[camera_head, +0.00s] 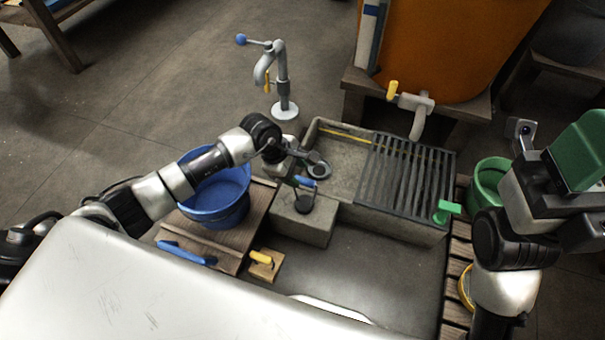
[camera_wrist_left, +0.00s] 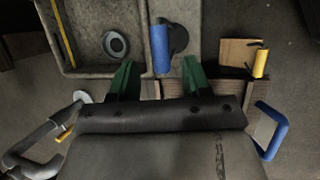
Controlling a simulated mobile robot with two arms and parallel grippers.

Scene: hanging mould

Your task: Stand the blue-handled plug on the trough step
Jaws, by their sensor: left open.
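The blue-handled plug stands upright on the trough step (camera_head: 300,225), its dark disc (camera_head: 303,204) on the step's top and its blue handle (camera_head: 306,182) above. My left gripper (camera_head: 294,180) is open at the plug. In the left wrist view its green fingertips (camera_wrist_left: 160,68) are on either side of the lower end of the blue handle (camera_wrist_left: 160,48). I cannot tell whether either finger touches it. My right gripper (camera_head: 580,150) is raised at the right edge, and its jaws do not show clearly.
The trough (camera_head: 340,150) has a round dark drain (camera_head: 318,168) beside the step and a slatted grate (camera_head: 405,180) to the right. A blue basin (camera_head: 215,195) stands left of the step. A yellow-handled block (camera_head: 263,265) lies in front. A green bucket (camera_head: 488,180) stands right.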

